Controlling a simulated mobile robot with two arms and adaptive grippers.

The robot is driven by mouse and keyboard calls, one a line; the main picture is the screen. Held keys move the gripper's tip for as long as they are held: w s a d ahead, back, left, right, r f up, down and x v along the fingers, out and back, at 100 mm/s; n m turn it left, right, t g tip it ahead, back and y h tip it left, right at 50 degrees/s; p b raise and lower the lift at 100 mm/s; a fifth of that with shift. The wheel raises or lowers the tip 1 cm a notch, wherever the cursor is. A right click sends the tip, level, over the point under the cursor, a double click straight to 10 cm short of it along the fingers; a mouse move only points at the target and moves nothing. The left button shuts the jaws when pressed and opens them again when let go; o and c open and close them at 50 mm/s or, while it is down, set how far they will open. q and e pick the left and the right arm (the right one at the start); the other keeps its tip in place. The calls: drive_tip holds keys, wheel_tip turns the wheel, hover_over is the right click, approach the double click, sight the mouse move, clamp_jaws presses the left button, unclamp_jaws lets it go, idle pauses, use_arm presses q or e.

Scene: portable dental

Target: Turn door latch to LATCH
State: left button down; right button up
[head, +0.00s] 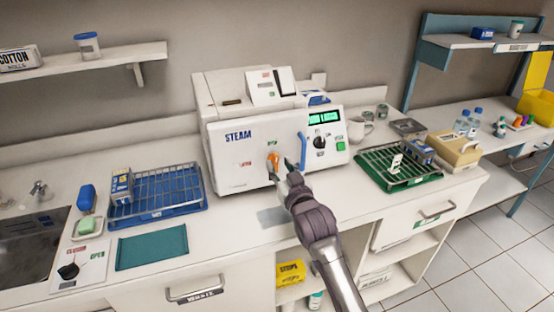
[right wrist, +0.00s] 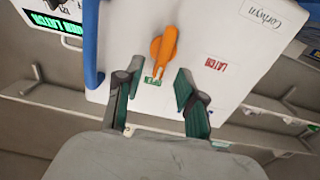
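The orange door latch (head: 273,160) is on the front of the white STEAM unit (head: 225,160). In the right wrist view the latch (right wrist: 163,47) has one end close to the green OPEN label (right wrist: 154,80). The red LATCH label (right wrist: 215,65) is off to one side; in the head view it (head: 245,164) is left of the latch. My right gripper (head: 281,166) is at the unit's front, close to the latch. In the right wrist view its fingers (right wrist: 156,88) are spread with a gap between them, apart from the latch. My left gripper is not in view.
A blue handle (head: 302,151) stands right of the latch, with a black knob (head: 319,143) and green display (head: 324,117) beyond. A blue rack (head: 180,188) is left of the unit, a green rack (head: 412,182) right. A teal cloth (head: 152,247) lies in front.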

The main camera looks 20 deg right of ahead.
sight(275, 162)
drive_tip(key=shift+w, duration=1.3)
drive_tip(key=c, duration=0.6)
drive_tip(key=shift+s+r, duration=0.15)
clamp_jaws()
